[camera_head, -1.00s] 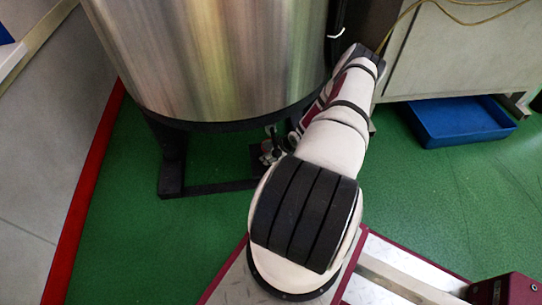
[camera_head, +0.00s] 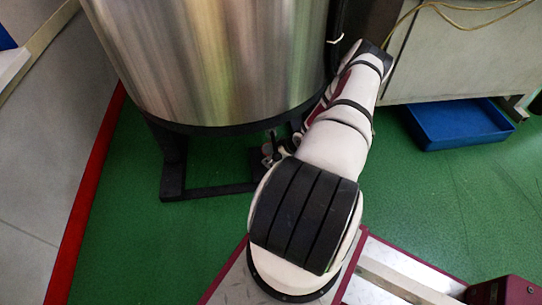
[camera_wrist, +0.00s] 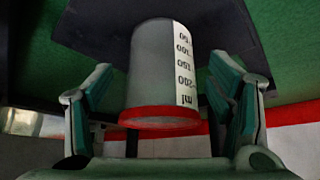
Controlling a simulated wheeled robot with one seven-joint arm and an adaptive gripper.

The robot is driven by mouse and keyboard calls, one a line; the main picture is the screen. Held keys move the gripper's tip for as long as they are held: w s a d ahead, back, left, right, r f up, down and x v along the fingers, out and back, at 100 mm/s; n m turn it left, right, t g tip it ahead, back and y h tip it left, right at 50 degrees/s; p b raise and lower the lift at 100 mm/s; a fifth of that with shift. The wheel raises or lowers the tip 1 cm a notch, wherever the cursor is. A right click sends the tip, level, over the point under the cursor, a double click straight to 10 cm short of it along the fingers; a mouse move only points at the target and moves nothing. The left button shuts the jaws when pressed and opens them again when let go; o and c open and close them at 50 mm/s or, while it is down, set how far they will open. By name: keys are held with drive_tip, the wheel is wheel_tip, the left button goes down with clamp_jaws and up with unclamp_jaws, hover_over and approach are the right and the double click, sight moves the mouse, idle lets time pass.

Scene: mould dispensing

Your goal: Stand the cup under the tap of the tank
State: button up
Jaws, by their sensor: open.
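In the wrist view, which shows the scene upside down, the cup (camera_wrist: 155,72) is pale grey with a red rim and a white ml scale. Its base is against a dark plate (camera_wrist: 235,32), and its red rim is towards me. My gripper (camera_wrist: 162,88) is open, with one finger on each side of the cup and visible gaps between. In the head view the steel tank (camera_head: 215,60) stands at the upper middle, with a small dark tap (camera_head: 271,149) below its lower edge. My arm hides the gripper there, and I cannot make out the cup.
The tank rests on a black stand (camera_head: 173,165) with a low floor bar. A blue tray (camera_head: 460,124) lies under a grey cabinet (camera_head: 450,55) at right.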

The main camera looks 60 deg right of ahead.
drive_tip(key=p+v, duration=0.3)
drive_tip(key=v, duration=0.6)
idle(0.4)
